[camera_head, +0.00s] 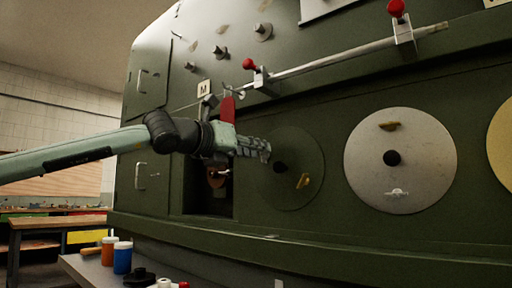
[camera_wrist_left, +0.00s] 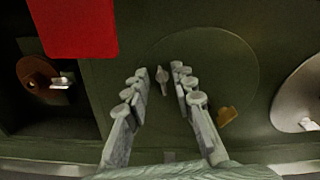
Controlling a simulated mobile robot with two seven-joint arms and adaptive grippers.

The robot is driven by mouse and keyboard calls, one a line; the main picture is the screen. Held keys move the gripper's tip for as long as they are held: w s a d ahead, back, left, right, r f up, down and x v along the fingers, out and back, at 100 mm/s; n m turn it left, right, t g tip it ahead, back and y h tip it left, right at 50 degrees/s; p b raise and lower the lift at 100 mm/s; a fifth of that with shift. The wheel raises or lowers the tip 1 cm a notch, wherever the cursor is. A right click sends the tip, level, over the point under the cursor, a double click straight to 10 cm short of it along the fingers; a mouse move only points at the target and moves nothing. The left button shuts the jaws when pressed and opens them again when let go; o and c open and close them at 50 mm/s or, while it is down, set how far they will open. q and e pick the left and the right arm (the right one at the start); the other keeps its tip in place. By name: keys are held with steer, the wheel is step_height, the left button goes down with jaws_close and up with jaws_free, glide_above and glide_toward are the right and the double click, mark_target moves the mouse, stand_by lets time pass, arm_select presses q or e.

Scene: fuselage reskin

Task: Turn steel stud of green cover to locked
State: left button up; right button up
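The green cover (camera_head: 312,155) is a round disc on the green fuselage side, with a dark knob (camera_head: 280,168) and a brass stud (camera_head: 303,181). My left gripper (camera_head: 266,150) reaches across its left part and hides the steel stud in the head view. In the left wrist view, the steel stud (camera_wrist_left: 162,80) stands upright between the two open fingers of the left gripper (camera_wrist_left: 161,85), with a gap on both sides. The brass stud (camera_wrist_left: 228,116) is right of the fingers. The dark knob cannot be made out there. My right gripper is not in view.
A grey cover (camera_head: 365,165) with its own studs is to the right. A red tag (camera_head: 228,108) hangs close to my left wrist. An open dark recess with a copper-coloured disc (camera_wrist_left: 35,80) lies left. A long rod (camera_head: 330,62) with red knobs runs above.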

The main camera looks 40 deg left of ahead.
arm_select(q)
steer(key=shift+w, duration=0.2)
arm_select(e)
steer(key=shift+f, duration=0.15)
arm_select(q)
steer(key=shift+c, duration=0.2)
jaws_close()
steer(key=shift+d, duration=0.1)
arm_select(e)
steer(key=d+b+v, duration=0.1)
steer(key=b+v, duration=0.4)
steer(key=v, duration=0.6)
arm_select(q)
steer(key=shift+d+m, duration=0.2)
steer(key=shift+m, duration=2.05)
steer(key=shift+d+m, duration=0.2)
steer(key=shift+m, duration=2.05)
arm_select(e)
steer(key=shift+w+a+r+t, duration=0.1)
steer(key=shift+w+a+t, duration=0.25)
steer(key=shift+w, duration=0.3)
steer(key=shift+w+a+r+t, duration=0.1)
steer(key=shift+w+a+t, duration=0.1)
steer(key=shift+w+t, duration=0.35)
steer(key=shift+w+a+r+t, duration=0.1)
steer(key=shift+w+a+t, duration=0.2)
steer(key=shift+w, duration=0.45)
